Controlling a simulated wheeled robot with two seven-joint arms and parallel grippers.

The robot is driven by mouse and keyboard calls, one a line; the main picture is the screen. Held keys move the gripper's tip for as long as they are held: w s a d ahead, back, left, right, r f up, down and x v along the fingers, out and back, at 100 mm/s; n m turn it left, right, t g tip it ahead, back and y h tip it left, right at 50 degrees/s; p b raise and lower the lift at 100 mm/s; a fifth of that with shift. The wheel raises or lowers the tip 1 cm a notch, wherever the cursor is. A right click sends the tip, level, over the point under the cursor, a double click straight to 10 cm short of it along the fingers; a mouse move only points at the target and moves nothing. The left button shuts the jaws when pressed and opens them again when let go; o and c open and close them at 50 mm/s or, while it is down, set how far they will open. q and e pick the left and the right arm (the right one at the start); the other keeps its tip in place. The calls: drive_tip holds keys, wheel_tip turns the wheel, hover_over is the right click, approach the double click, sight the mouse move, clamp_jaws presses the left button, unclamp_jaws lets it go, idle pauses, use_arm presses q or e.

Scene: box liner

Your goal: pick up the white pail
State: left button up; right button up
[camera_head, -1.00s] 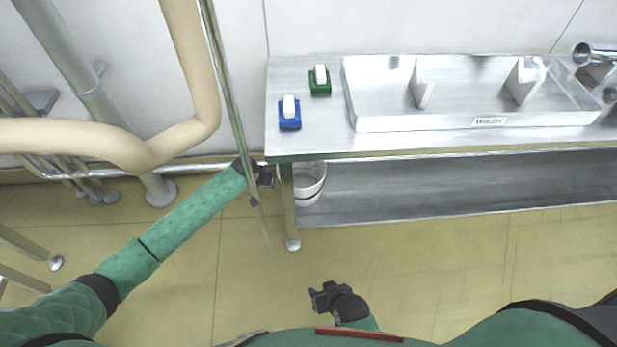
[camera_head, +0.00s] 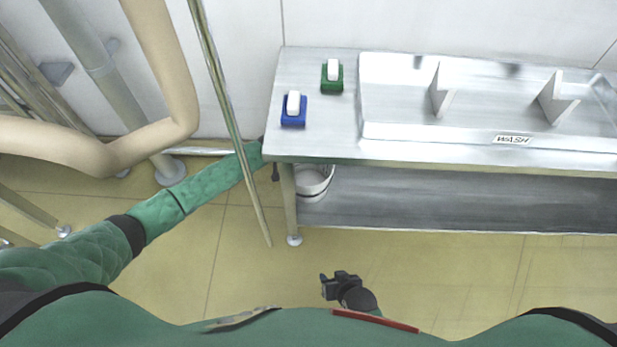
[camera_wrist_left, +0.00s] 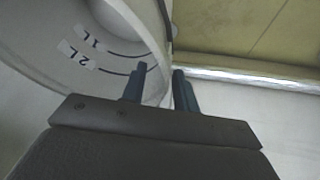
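The white pail (camera_head: 314,180) stands on the lower shelf under the left end of the steel table, its upper part partly covered by the tabletop. In the left wrist view the inside of the pail (camera_wrist_left: 75,25) is close, with 1L and 2L marks. My left gripper (camera_wrist_left: 160,88) is open at the pail's rim, one finger on the inner side and one on the outer side, with a gap between them. In the head view it is mostly hidden behind the table corner. My right gripper (camera_head: 331,284) is open and empty, low in front of the table.
The steel table (camera_head: 300,145) carries a blue block holder (camera_head: 293,118), a green one (camera_head: 332,84) and a wash tray (camera_head: 400,130). A table leg (camera_head: 290,205) stands beside the pail. A thin pole (camera_head: 228,120) and pipes (camera_head: 80,50) are at left. The floor in front is clear.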

use_arm(q)
drive_tip(key=shift+x, duration=1.2)
clamp_jaws()
